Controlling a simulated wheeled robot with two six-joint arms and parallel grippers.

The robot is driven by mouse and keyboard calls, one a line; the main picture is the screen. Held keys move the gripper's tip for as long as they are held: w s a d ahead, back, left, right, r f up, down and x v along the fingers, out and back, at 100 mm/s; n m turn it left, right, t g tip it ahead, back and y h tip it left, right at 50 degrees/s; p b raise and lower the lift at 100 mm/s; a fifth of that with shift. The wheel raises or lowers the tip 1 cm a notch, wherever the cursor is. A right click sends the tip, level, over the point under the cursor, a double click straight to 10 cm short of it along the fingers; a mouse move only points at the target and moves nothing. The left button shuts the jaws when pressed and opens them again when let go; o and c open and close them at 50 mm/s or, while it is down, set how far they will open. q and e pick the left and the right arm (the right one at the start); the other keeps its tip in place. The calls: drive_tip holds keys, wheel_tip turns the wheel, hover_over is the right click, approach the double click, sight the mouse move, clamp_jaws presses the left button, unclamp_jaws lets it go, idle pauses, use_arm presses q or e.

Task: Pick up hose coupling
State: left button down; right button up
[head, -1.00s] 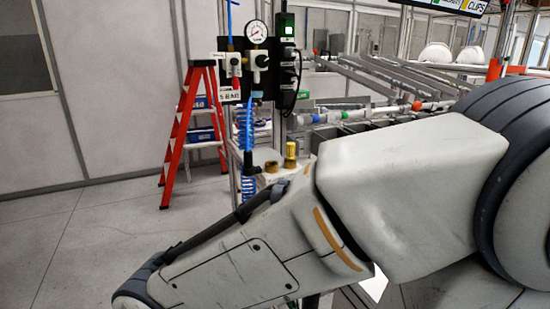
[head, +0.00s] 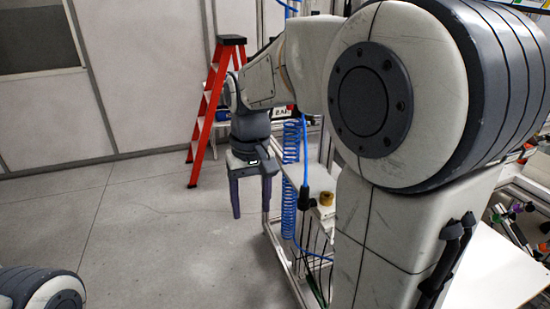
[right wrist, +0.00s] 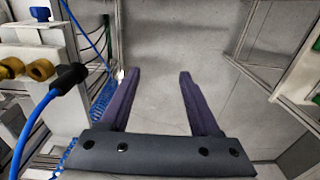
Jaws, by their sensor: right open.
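In the right wrist view the black coupling (right wrist: 70,78) is at the left, outside the fingers. My right gripper (head: 250,208) points down, open and empty, over the floor to the left of the coupling and apart from it. Its two fingers (right wrist: 158,76) have only floor between them in the wrist view. My left gripper is out of view; only a bit of my left arm shows.
A white box with brass fittings (head: 326,199) stands by the coupling. A coiled blue hose (head: 290,185) hangs beside the frame (head: 280,255). A red stepladder (head: 212,110) stands behind my right gripper. The grey floor (head: 140,220) to the left is clear.

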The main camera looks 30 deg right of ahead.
drive_tip(key=d+r+m+p, duration=0.1)
drive_tip(key=d+r, duration=0.2)
drive_tip(key=d, duration=0.1)
drive_tip(key=d+r+m+p, duration=0.1)
drive_tip(key=d+r+m, duration=0.1)
drive_tip(key=d+r, duration=0.1)
drive_tip(key=d+r+m+p, duration=0.1)
drive_tip(key=d+r, duration=0.2)
drive_tip(key=d, duration=0.3)
drive_tip(key=shift+s+p, duration=0.1)
drive_tip(key=shift+p, duration=0.3)
drive_tip(key=shift+s+d+f+m, duration=0.1)
drive_tip(key=shift+d+f+m, duration=0.15)
drive_tip(key=shift+m, duration=0.05)
hover_over(305, 186)
wheel_tip(305, 186, down, 4)
drive_tip(key=shift+a+f+p, duration=0.1)
drive_tip(key=shift+f+p, duration=0.15)
drive_tip(key=shift+p, duration=0.15)
drive_tip(key=shift+f+p, duration=0.45)
drive_tip(key=shift+f, duration=0.15)
wheel_tip(305, 186, down, 4)
drive_tip(key=shift+s+r+p, duration=0.1)
drive_tip(key=shift+r+p, duration=0.15)
drive_tip(key=shift+p, duration=0.4)
drive_tip(key=shift+f, duration=0.35)
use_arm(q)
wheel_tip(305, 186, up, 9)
use_arm(e)
clamp_jaws()
